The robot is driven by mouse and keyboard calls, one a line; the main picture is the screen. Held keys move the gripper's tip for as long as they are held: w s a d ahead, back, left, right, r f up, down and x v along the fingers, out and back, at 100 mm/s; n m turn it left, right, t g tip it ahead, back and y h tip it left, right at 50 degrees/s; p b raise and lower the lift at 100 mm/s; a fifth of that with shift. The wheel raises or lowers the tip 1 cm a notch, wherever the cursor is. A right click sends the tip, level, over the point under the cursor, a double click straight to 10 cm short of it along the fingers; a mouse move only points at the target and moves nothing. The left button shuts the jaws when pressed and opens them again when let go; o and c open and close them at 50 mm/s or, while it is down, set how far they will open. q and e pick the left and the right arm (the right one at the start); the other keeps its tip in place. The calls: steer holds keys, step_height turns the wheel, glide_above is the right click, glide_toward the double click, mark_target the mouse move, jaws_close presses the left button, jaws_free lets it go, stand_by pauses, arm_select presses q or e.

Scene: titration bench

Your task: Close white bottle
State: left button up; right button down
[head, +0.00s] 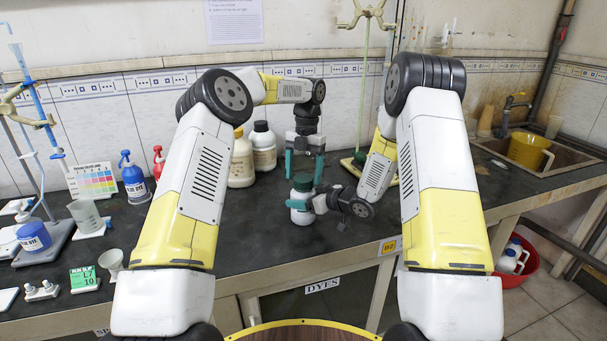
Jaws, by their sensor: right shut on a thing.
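The white bottle (301,215) stands upright near the front edge of the dark bench, with a dark green cap (303,182) on top of its neck. Whether the cap is fully tightened cannot be told. My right gripper (301,204) comes in from the right and is shut on the bottle's body, with its teal finger across the front. My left gripper (304,167) points down above the cap. Its two teal fingers are spread apart, with nothing between them.
Two white bottles, one with a black cap (263,148) and one cream (241,163), stand behind on the left. Blue (133,180) and red (158,163) wash bottles are further left. A sink (545,150) lies far right.

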arm_select(q)
steer(key=shift+r, duration=2.25)
steer(key=shift+c, duration=0.3)
